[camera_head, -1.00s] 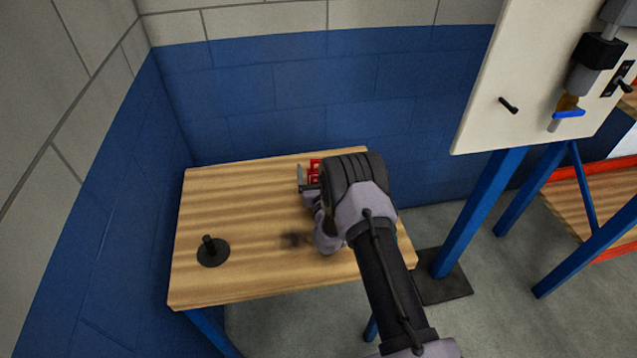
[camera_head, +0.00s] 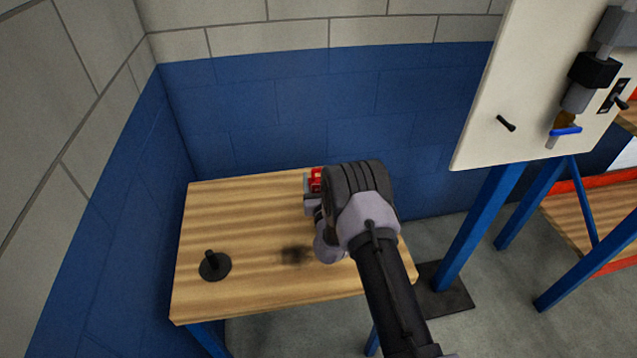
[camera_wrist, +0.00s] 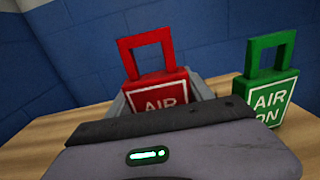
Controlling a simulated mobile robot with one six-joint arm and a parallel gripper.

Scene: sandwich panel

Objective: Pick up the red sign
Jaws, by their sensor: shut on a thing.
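The red sign (camera_wrist: 155,92) has a square handle loop and white lettering reading "AIR" on its visible part. In the wrist view it stands between the grey fingers of my gripper (camera_wrist: 160,98), and its lower part is hidden by my gripper body. In the head view a small part of the red sign (camera_head: 316,178) shows at the back of the table, beside my gripper (camera_head: 310,190); the rest is hidden by my wrist. My gripper is shut on the red sign. I cannot tell whether the sign touches the table.
A green sign (camera_wrist: 270,90) reading "AIR ON" stands close to the right in the wrist view. A black round stand (camera_head: 214,265) with a peg is at the table's front left. The wooden table (camera_head: 245,215) is otherwise clear. A white panel (camera_head: 490,120) with valve hardware rises at right.

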